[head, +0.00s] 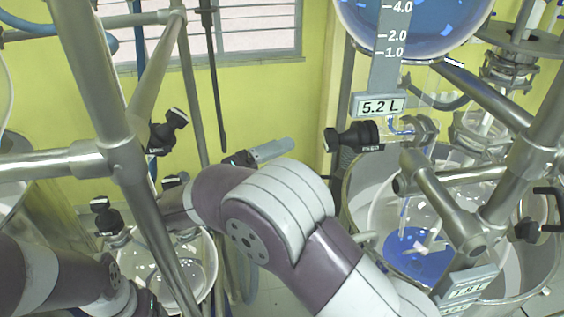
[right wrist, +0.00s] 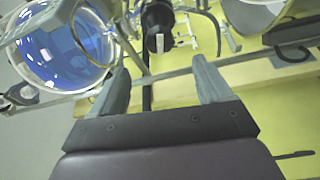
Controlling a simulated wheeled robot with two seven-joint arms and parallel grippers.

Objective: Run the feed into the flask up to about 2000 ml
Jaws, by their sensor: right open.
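The feed vessel (head: 432,45) hangs at the top right, holding blue liquid; its display (head: 380,106) reads 5.2 L. A black valve knob (head: 354,137) sits below it. The clear flask (head: 380,212) stands below, with a little blue liquid (head: 418,257) at its bottom. Its tilted display (head: 466,290) shows a figure in ML that I cannot read surely. My right gripper (head: 266,152) is to the left of the knob, apart from it. In the right wrist view it (right wrist: 160,88) is open and empty, and a black knob (right wrist: 157,22) shows beyond the fingertips. My left gripper's fingers are not visible.
Steel frame tubes (head: 120,165) cross the left and right sides. More black knobs (head: 168,130) and a glass vessel (head: 185,270) stand at the left. A yellow wall (head: 265,95) with a window is behind.

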